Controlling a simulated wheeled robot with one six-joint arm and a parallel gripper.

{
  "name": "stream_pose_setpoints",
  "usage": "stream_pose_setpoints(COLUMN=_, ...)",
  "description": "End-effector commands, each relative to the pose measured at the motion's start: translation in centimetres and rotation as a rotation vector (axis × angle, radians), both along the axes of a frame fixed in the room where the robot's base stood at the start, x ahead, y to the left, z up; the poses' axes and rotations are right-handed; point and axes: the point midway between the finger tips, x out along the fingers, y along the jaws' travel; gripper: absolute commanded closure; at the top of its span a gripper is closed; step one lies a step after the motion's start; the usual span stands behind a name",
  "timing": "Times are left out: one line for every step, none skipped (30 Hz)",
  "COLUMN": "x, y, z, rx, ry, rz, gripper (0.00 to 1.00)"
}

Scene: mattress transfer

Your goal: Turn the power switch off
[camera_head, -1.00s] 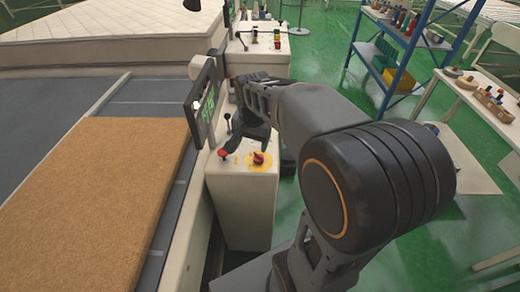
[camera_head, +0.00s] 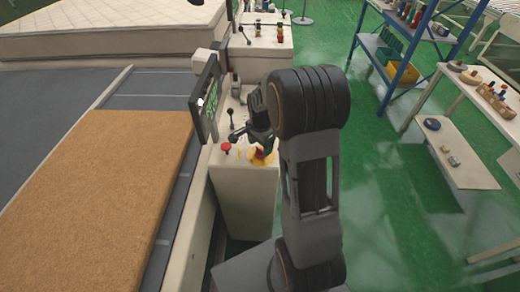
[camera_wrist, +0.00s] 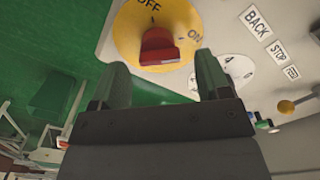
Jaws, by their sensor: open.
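The power switch is a red knob (camera_wrist: 158,48) on a yellow disc (camera_wrist: 128,36) marked OFF and ON in the wrist view. Which mark the knob points to is not clear. Whether the fingers touch the knob cannot be told. In the head view my gripper (camera_head: 250,138) is just above the switch.
A black screen (camera_head: 207,98), a lever (camera_head: 231,118) and a red button (camera_head: 226,148) are close by on the box. A blue shelf (camera_head: 405,70) and a table (camera_head: 480,100) stand right, with green floor between.

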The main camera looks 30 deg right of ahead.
Motion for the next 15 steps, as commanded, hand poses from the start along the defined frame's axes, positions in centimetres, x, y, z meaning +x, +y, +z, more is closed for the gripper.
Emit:
stream_pose_setpoints(x=-0.1, y=0.0, z=-0.7, rx=0.001, ry=0.003, rz=0.001, gripper=0.30)
stream_pose_setpoints(x=-0.1, y=0.0, z=-1.1, rx=0.001, ry=0.004, rz=0.001, gripper=0.30)
stream_pose_setpoints(x=0.0, y=0.0, z=-1.5, rx=0.000, ry=0.002, rz=0.001, gripper=0.30)
stream_pose_setpoints(x=0.0, y=0.0, z=-1.8, rx=0.000, ry=0.002, rz=0.001, gripper=0.30)
stream_pose_setpoints(x=-0.1, y=0.0, z=-2.1, rx=0.000, ry=0.003, rz=0.001, gripper=0.30)
stream_pose_setpoints(x=-0.1, y=0.0, z=-2.4, rx=0.000, ry=0.002, rz=0.001, gripper=0.30)
stream_pose_setpoints(x=0.0, y=0.0, z=-2.5, rx=0.001, ry=0.001, rz=0.001, gripper=0.30)
stream_pose_setpoints(x=0.0, y=0.0, z=-2.7, rx=0.000, ry=0.001, rz=0.001, gripper=0.30)
stream_pose_setpoints(x=0.0, y=0.0, z=-2.9, rx=0.000, ry=0.000, rz=0.001, gripper=0.30)
stream_pose_setpoints(x=0.0, y=0.0, z=-3.0, rx=0.000, ry=0.001, rz=0.001, gripper=0.30)
stream_pose_setpoints(x=0.0, y=0.0, z=-3.1, rx=0.000, ry=0.001, rz=0.001, gripper=0.30)
stream_pose_setpoints(x=0.0, y=0.0, z=-3.1, rx=0.000, ry=0.000, rz=0.001, gripper=0.30)
stream_pose_setpoints(x=0.0, y=0.0, z=-3.2, rx=0.000, ry=0.000, rz=0.001, gripper=0.30)
stream_pose_setpoints(x=0.0, y=0.0, z=-3.2, rx=0.000, ry=0.000, rz=0.001, gripper=0.30)
stream_pose_setpoints(x=0.0, y=0.0, z=-3.2, rx=0.000, ry=0.000, rz=0.001, gripper=0.30)
